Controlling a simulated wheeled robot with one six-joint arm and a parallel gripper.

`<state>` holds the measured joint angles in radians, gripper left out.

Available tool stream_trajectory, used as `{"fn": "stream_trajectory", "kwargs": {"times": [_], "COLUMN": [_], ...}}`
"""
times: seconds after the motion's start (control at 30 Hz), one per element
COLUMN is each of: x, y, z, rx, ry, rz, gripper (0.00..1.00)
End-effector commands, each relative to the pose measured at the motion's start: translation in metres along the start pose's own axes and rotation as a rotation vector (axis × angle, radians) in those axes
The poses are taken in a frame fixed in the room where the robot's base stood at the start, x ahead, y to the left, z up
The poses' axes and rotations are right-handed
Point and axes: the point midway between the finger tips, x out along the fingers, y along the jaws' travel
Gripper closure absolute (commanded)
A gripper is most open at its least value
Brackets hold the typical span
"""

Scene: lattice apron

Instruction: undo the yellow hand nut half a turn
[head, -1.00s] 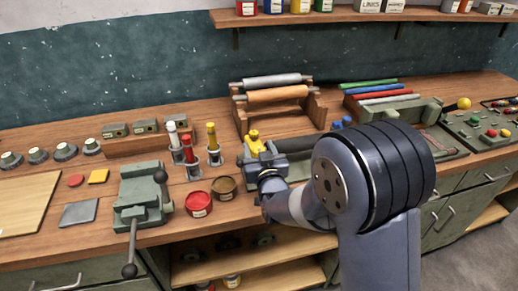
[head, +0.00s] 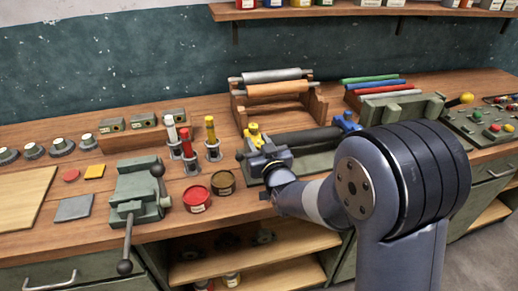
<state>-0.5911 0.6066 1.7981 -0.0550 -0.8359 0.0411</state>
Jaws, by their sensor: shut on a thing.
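The yellow hand nut (head: 254,134) stands at the left end of a press-like fixture with a dark roller (head: 308,141), in the middle of the bench. My gripper (head: 262,151) is at the nut, shut on it, reaching in from the front right. Part of the yellow shows beyond the gripper. The lower part of the nut and the fingertips are hidden behind the gripper body. A blue hand nut (head: 347,122) stands at the roller's right end, clear of my gripper.
Left of the fixture are a red tin (head: 197,199), a brown tin (head: 223,183) and upright coloured tubes. A green vice (head: 138,190) stands further left. A rack of rollers (head: 275,95) is behind. My arm covers the bench's front right.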

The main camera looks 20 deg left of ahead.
Motion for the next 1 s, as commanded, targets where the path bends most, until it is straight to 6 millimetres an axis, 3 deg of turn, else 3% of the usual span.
{"fn": "stream_trajectory", "kwargs": {"times": [0.4,0.8,0.83,1.0], "x": [0.0003,-0.0001,-0.0001,-0.0002], "y": [0.0002,-0.0003,-0.0003,-0.0002], "z": [-0.0013,-0.0019,-0.0019,-0.0013], "rx": [-0.004,-0.005,-0.005,-0.004], "ry": [0.005,0.002,0.002,0.001], "rz": [-0.144,-0.159,-0.159,-0.158], "gripper": [0.92,0.92,0.68,0.54]}}
